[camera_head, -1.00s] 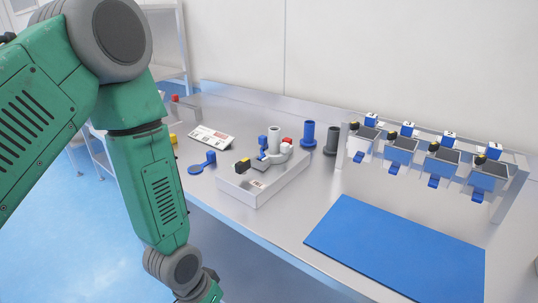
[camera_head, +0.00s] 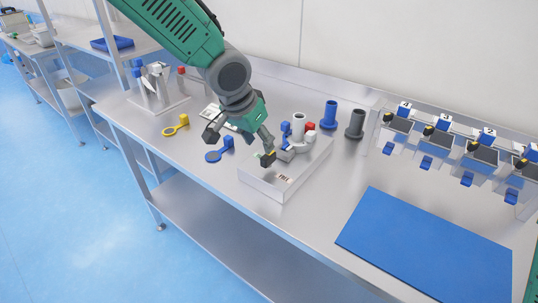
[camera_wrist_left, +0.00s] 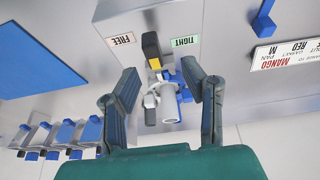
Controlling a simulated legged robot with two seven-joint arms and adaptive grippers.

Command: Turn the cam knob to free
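The cam knob (camera_head: 268,158), black with a yellow part, is at the near-left end of a grey box fixture (camera_head: 263,183). In the left wrist view the knob (camera_wrist_left: 151,44) lies between the FREE label (camera_wrist_left: 123,39) and the TIGHT label (camera_wrist_left: 186,40). My left gripper (camera_head: 240,141) is open and empty above the box's left end. In its wrist view, my left gripper's two fingers (camera_wrist_left: 160,72) are wide apart, with the knob beyond them; I see no contact. My right gripper is not in view.
The fixture carries a white cylinder (camera_head: 299,123), a blue part and a red part (camera_head: 310,126). Blue (camera_head: 330,114) and dark (camera_head: 355,124) tubes stand behind it. A blue scoop-like piece (camera_head: 219,151) lies left. A blue mat (camera_head: 425,240) lies bare at right, before several dispensers.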

